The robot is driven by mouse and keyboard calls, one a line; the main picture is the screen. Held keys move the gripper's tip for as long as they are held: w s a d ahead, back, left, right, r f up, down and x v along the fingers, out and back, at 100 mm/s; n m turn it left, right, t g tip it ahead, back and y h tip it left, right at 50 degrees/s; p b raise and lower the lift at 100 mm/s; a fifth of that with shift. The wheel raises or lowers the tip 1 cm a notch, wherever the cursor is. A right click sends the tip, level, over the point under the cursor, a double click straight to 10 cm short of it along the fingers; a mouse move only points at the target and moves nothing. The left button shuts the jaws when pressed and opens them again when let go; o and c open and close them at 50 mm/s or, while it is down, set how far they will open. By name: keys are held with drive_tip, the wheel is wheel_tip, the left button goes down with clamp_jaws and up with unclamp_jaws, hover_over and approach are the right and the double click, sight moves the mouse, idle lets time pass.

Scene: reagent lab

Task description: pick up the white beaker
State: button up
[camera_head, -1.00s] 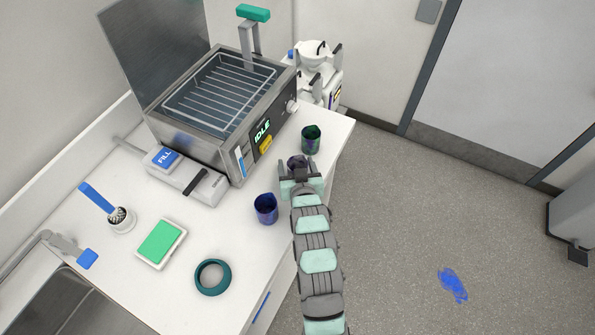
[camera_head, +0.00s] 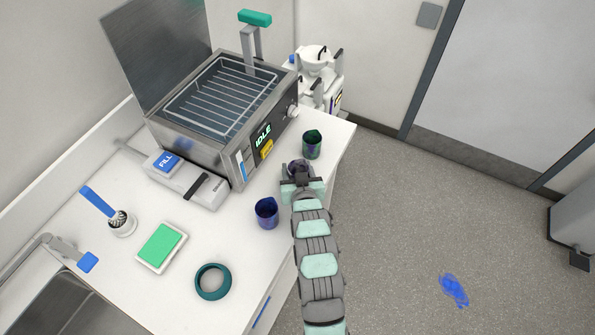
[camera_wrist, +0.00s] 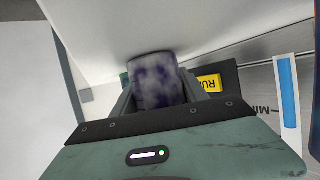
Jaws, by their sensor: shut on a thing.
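The white beaker (camera_wrist: 155,80) is heavily stained with dark purple, and in the wrist view it sits between my gripper's two fingers. In the head view the same beaker (camera_head: 298,167) shows at the end of my arm, near the right edge of the counter, partly hidden by the hand. My gripper (camera_head: 299,178) is shut on it; the fingers (camera_wrist: 157,95) flank its sides in the wrist view. I cannot tell whether its base touches the counter.
A green stained beaker (camera_head: 312,146) stands just behind, and a blue one (camera_head: 266,212) just in front to the left. A water bath (camera_head: 225,125) with its lid up stands behind left. A teal ring (camera_head: 212,282) and a green pad (camera_head: 161,248) lie on the counter (camera_head: 205,235).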

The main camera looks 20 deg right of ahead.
sight(297, 171)
wheel_tip(297, 171, up, 20)
idle(0.3)
